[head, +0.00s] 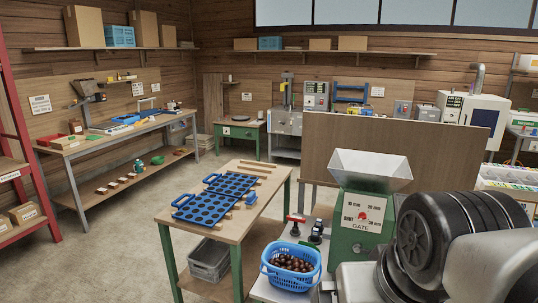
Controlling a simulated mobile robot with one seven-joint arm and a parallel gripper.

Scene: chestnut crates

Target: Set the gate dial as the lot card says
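The gate dial (362,215) is a small red knob on a white plate, on the front of a green machine (350,246) with a white hopper (371,163) on top. The word GATE is printed below the dial, and small millimetre marks surround it. I cannot tell which mark the dial points at. No card can be read for certain as the lot card; several white cards on the walls and benches are too small to read. My arm's dark and grey links fill the lower right, close to the machine's right side. My gripper is not in view.
A blue basket (284,281) of chestnuts stands at the machine's lower left, next to a red-handled clamp (296,222). A wooden table (235,222) with blue perforated trays (192,209) is left of it. A brown panel (430,146) stands behind. The floor at left is clear.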

